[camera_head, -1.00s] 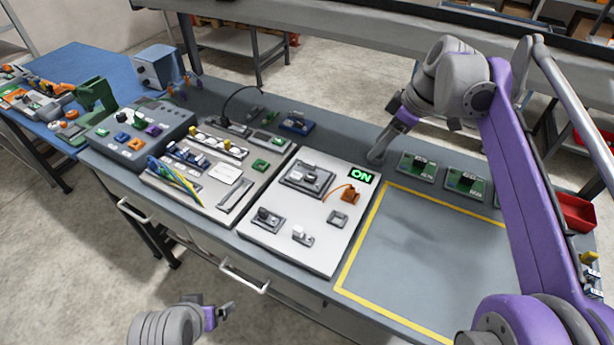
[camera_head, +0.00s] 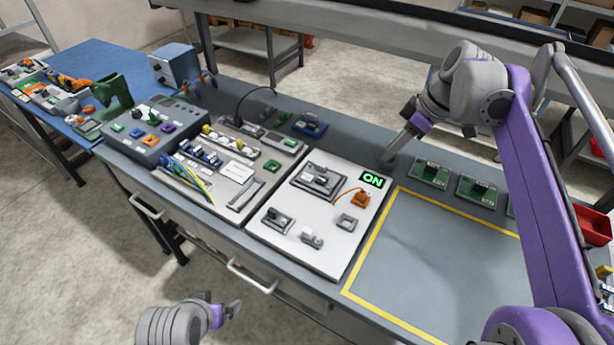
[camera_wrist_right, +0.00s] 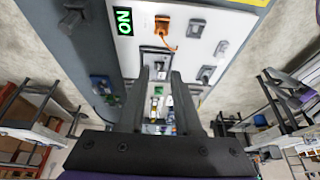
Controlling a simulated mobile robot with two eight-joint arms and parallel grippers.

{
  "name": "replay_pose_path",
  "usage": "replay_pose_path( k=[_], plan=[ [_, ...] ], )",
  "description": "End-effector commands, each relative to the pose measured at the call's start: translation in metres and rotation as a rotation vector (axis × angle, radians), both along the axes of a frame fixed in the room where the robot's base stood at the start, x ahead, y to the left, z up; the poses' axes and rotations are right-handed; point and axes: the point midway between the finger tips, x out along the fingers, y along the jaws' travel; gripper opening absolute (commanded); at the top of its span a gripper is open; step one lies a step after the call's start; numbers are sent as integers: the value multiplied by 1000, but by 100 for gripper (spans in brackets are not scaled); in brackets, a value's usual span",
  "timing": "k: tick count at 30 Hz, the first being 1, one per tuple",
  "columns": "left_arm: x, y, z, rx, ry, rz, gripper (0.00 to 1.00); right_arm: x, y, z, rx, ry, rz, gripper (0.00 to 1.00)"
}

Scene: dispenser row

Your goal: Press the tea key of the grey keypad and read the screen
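A grey box with coloured keys (camera_head: 150,133), green, blue, orange and purple, stands at the left of the bench; its labels are too small to read, so I cannot tell a tea key. A small screen (camera_head: 373,180) on the white panel reads ON in green; it also shows in the right wrist view (camera_wrist_right: 124,21). My right gripper (camera_head: 388,161) is behind that panel's far right corner, far right of the grey box. In the right wrist view it (camera_wrist_right: 162,76) is open with nothing between its fingers. My left gripper (camera_head: 222,304) hangs low before the bench; its opening is unclear.
The white panel (camera_head: 296,236) carries several small fixtures and an orange part (camera_head: 360,200). A second panel (camera_head: 243,192) with cables lies between it and the grey box. Green boards (camera_head: 430,173) line the back right. The yellow-outlined area (camera_head: 440,262) is clear.

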Motion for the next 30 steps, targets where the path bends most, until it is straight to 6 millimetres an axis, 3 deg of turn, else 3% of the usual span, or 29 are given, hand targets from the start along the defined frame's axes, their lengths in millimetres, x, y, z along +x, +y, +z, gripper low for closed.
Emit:
replay_pose_path(
  k=[1,5,30],
  plan=[
    [0,0,0,0,0,0,95,0,0,0,0,0,0,22],
    [0,0,0,0,0,0,95,0,0,0,0,0,0,0],
    [0,0,0,0,0,0,95,0,0,0,0,0,0,0]
  ],
)
